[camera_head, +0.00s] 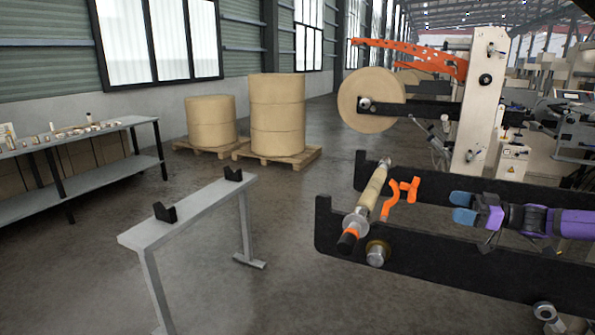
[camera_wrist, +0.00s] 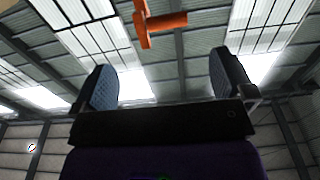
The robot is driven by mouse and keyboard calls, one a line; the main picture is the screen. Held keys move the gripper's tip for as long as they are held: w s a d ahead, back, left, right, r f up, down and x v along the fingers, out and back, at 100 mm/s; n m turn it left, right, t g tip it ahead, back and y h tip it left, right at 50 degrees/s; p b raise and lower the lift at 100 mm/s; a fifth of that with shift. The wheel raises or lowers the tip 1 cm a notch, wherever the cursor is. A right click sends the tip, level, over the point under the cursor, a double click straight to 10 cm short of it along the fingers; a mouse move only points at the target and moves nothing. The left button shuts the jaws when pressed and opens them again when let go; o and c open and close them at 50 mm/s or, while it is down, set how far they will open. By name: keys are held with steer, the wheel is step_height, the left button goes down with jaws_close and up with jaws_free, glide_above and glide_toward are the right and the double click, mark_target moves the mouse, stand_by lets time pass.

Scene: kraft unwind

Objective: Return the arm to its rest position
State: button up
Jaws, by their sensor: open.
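My gripper (camera_head: 465,207) is at the right of the head view, on my purple arm, which reaches in from the right edge. Its blue fingertips are apart and nothing is between them. In the wrist view the gripper (camera_wrist: 165,85) shows its two padded fingers wide apart, with the roof and windows beyond. An orange hooked part (camera_head: 400,195) stands to the left of the fingertips in the head view, with a gap between. An orange piece also shows at the top of the wrist view (camera_wrist: 158,25).
Black machine side arms (camera_head: 450,272) run near my gripper, with a shaft (camera_head: 372,190) across their left ends. A kraft roll (camera_head: 372,100) hangs on the machine above. A grey stand (camera_head: 190,208) with black cradles is at the left. Open floor lies between.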

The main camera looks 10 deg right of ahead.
steer(key=s+a+f+m+g+h, duration=0.1)
steer(key=s+a+g+h, duration=0.1)
steer(key=a+g+h, duration=0.3)
steer(key=s+a+f+g, duration=0.1)
steer(key=s+a+g, duration=0.1)
steer(key=a, duration=0.6)
steer(key=s+a+f+m+g+h, duration=0.1)
steer(key=s+a+g+h, duration=0.1)
steer(key=a+g+h, duration=0.3)
steer(key=s+a+r+m+t+h, duration=0.2)
steer(key=s+a+r+m+t, duration=0.1)
steer(key=s+r, duration=0.7)
steer(key=s+a+r+m+t+h, duration=0.2)
steer(key=s+a+r+m+t, duration=0.1)
steer(key=s+r, duration=0.7)
steer(key=shift+s+a+m+t+h, duration=0.4)
steer(key=shift+s+m, duration=0.5)
steer(key=shift+m, duration=0.5)
steer(key=shift+a, duration=0.1)
